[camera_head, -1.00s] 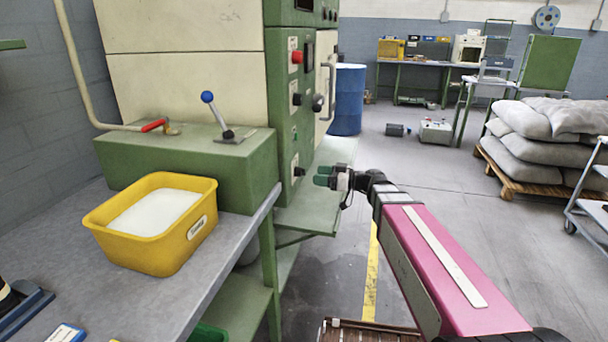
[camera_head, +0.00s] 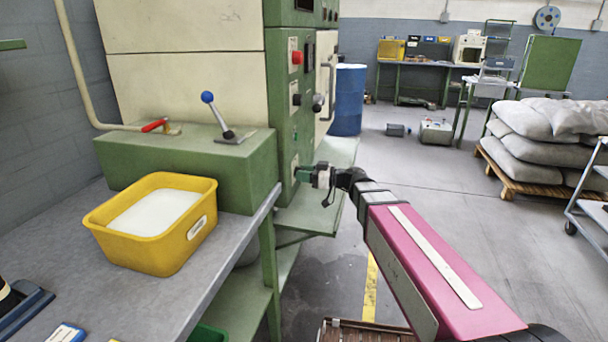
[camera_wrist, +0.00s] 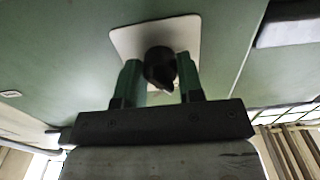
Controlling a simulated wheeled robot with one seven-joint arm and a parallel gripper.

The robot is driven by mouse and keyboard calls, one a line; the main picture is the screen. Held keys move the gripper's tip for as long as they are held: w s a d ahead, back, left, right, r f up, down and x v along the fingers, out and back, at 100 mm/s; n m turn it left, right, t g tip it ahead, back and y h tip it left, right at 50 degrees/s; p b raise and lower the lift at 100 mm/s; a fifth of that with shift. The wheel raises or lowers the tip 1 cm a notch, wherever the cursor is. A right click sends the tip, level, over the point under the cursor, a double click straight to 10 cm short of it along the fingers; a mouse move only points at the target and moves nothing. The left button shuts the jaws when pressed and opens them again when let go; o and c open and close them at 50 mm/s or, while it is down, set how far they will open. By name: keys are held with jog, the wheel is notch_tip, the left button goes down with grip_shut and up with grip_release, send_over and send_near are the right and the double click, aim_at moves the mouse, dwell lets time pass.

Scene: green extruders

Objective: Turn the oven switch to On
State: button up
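The oven switch, a black knob on a pale square plate, is at the low end of the green oven panel (camera_head: 283,120). In the wrist view the black knob (camera_wrist: 160,66) stands in front of its plate (camera_wrist: 186,32). My gripper (camera_head: 301,173) is at the panel in the head view and covers part of this switch. In the wrist view my gripper's two green fingers (camera_wrist: 160,75) are apart, one on each side of the knob. No clear grip on it shows. The plate's markings and the knob's setting cannot be read.
Above the switch are another black knob (camera_head: 297,99), a red button (camera_head: 297,58) and a door handle (camera_head: 328,90). A blue-knobbed lever (camera_head: 217,112) stands on the green housing at left. A yellow bin (camera_head: 140,249) sits on the grey bench.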

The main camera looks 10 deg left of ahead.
jog(key=shift+m, duration=0.5)
jog(key=m, duration=0.4)
jog(key=shift+m, duration=0.3)
jog(key=m, duration=0.6)
jog(key=shift+s, duration=0.1)
jog(key=shift+m, duration=0.3)
jog(key=o, duration=0.9)
jog(key=d, duration=1.1)
jog(key=shift+s, duration=0.4)
